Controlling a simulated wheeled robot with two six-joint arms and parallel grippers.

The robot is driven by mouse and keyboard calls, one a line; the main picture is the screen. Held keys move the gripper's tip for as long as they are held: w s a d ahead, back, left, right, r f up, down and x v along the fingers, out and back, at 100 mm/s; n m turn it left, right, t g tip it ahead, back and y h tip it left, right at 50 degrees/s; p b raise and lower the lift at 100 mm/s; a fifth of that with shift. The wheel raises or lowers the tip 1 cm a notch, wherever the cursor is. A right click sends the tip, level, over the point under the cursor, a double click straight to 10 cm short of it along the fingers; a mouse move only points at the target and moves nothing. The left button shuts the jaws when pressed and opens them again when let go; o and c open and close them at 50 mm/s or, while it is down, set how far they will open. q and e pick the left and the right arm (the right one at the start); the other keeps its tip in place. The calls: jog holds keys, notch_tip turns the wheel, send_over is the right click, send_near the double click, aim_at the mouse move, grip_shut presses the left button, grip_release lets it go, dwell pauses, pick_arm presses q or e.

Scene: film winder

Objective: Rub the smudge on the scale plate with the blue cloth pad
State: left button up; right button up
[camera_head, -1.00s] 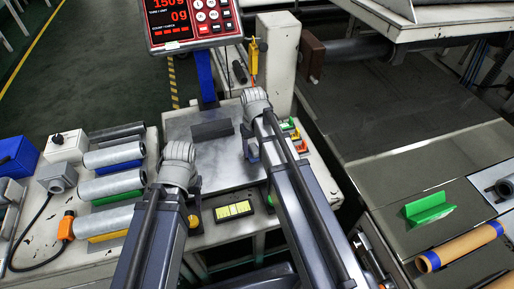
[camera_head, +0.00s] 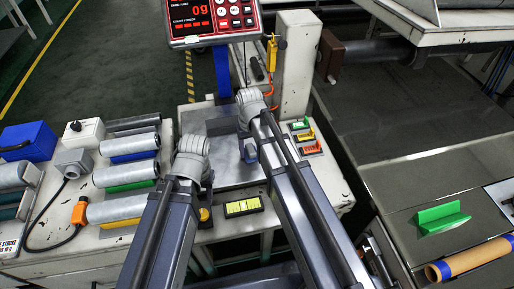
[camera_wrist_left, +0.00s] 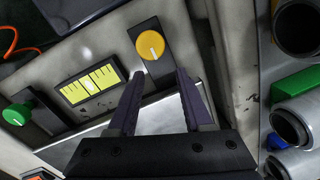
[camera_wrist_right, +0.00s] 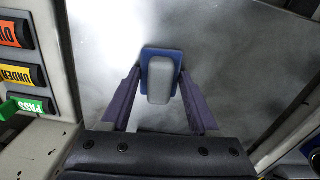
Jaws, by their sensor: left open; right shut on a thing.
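The blue cloth pad (camera_wrist_right: 176,53), a blue base with a grey grip block, sits between the fingers of my right gripper (camera_wrist_right: 160,76), which is shut on it. The pad also shows in the head view (camera_head: 250,152). It is over the shiny metal scale plate (camera_wrist_right: 240,70); I cannot tell whether it touches. The plate shows in the head view (camera_head: 228,174) too. Cloudy dark patches mark the plate, but I cannot single out the smudge. My left gripper (camera_wrist_left: 158,75) is open and empty, by the yellow knob (camera_wrist_left: 152,47) at the scale's front.
A red digital display (camera_head: 212,20) stands behind the plate. Coloured label buttons (camera_head: 305,137) lie right of it. Grey rollers (camera_head: 125,176) lie on the left bench, beside an orange plug (camera_head: 79,212). A yellow gauge (camera_head: 243,206) is at the front edge.

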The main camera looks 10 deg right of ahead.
pick_arm(q)
jog(key=shift+f, duration=0.15)
pick_arm(e)
jog(key=shift+w+f, duration=0.1)
jog(key=shift+w, duration=0.15)
jog(key=shift+d, duration=1.9)
jog(key=shift+d, duration=0.1)
jog(key=shift+d, duration=1.7)
jog(key=shift+a, duration=0.15)
jog(key=shift+a, duration=1.85)
